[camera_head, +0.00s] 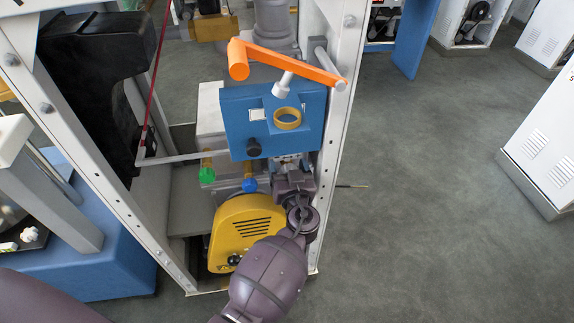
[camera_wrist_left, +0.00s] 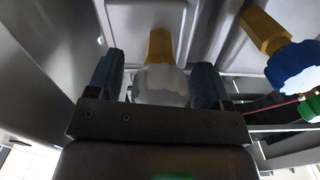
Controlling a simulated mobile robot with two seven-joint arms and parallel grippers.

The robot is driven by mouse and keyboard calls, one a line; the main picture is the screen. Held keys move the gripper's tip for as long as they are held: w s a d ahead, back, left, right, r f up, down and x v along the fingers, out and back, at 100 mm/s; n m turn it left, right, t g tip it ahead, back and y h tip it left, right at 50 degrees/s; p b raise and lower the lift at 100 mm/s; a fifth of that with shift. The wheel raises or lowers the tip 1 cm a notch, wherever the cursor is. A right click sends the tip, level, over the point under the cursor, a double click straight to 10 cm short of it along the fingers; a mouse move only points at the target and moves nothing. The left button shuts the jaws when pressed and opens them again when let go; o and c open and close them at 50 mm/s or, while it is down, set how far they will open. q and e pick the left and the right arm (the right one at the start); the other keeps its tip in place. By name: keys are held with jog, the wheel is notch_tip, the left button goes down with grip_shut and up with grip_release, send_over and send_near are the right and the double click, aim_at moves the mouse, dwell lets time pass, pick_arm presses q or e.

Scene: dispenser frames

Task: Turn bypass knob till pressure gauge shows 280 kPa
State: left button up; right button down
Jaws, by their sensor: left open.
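My left gripper (camera_head: 291,164) is just under the blue box (camera_head: 236,108) on the frame. In the left wrist view, its two dark fingers (camera_wrist_left: 160,76) stand open on either side of a pale grey-white knob (camera_wrist_left: 162,88) with a brass stem. I cannot tell whether they touch it. A blue knob (camera_head: 250,185) and a green knob (camera_head: 207,175) sit to the left in the head view; the blue knob (camera_wrist_left: 294,66) and green knob (camera_wrist_left: 310,107) show at the right in the wrist view. No knob label or readable pressure gauge shows. My right gripper is out of view.
A yellow slotted housing (camera_head: 243,232) stands below the knobs. White frame posts (camera_head: 336,120) flank the space. Open floor (camera_head: 430,190) lies right.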

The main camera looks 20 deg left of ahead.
pick_arm(q)
jog(key=shift+c, duration=0.3)
jog(key=c, duration=0.9)
jog(key=shift+o, duration=0.2)
